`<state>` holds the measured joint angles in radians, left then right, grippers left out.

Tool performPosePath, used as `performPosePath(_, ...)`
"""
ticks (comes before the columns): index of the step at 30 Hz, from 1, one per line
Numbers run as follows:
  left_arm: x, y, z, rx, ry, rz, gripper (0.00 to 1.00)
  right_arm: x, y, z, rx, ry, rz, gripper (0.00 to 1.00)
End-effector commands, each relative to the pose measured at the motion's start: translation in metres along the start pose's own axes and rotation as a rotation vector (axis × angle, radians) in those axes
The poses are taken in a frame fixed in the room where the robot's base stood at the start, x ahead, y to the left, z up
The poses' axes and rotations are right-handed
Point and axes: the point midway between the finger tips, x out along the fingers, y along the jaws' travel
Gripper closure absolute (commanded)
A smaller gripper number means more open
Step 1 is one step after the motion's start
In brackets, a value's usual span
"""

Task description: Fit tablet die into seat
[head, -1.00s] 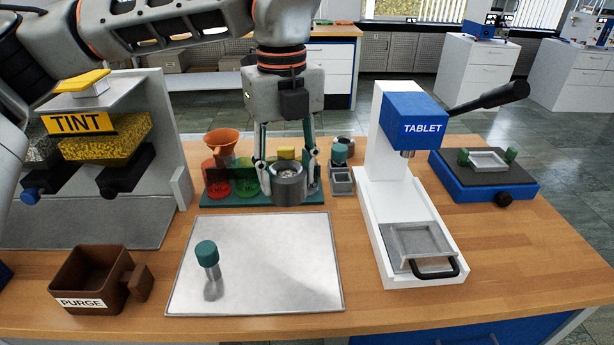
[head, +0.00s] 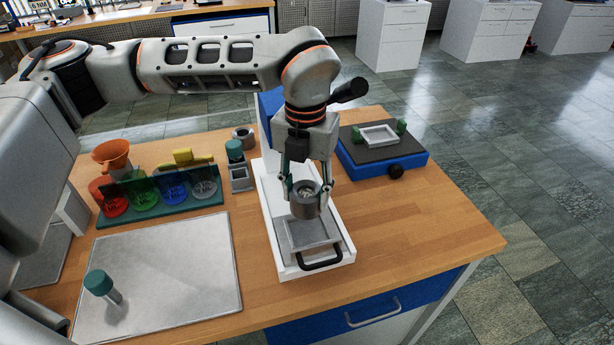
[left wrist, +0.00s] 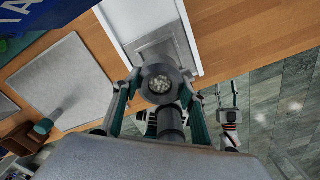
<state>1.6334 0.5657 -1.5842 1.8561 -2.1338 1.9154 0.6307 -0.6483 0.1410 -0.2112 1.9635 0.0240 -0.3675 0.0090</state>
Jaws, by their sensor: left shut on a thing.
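My left gripper (head: 307,190) is shut on the tablet die (head: 305,204), a grey metal cup with pale grains inside. The die is upright and hangs above the far part of the press base. The square grey seat (head: 309,234) has a raised rim and a dark handle in front. In the left wrist view the die (left wrist: 160,84) sits between the fingers, with the seat (left wrist: 157,48) partly hidden behind it. I see no contact between die and seat. The white tablet press (head: 269,205) is partly hidden by my arm.
A teal-capped tool (head: 99,284) stands on the grey mat (head: 180,265). A rack of coloured cups (head: 160,213), a small stand (head: 240,182) and a grey ring (head: 242,138) are at the back. A blue device (head: 385,165) is right of the press. The right table front is clear.

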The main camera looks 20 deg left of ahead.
Motion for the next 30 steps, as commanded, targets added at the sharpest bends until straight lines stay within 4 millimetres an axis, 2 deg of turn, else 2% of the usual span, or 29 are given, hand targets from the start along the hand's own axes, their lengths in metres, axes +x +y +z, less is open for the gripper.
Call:
performPosePath(20, 0.003, 0.000, 0.000, 0.019, -0.001, -0.001, 0.92, 0.003, -0.003, 0.005, 0.002, -0.002, -0.003, 0.60)
performPosePath(30, 0.029, 0.000, -0.001, 0.019, 0.002, -0.001, 0.92, 0.014, -0.006, 0.024, 0.003, -0.007, -0.003, 0.60)
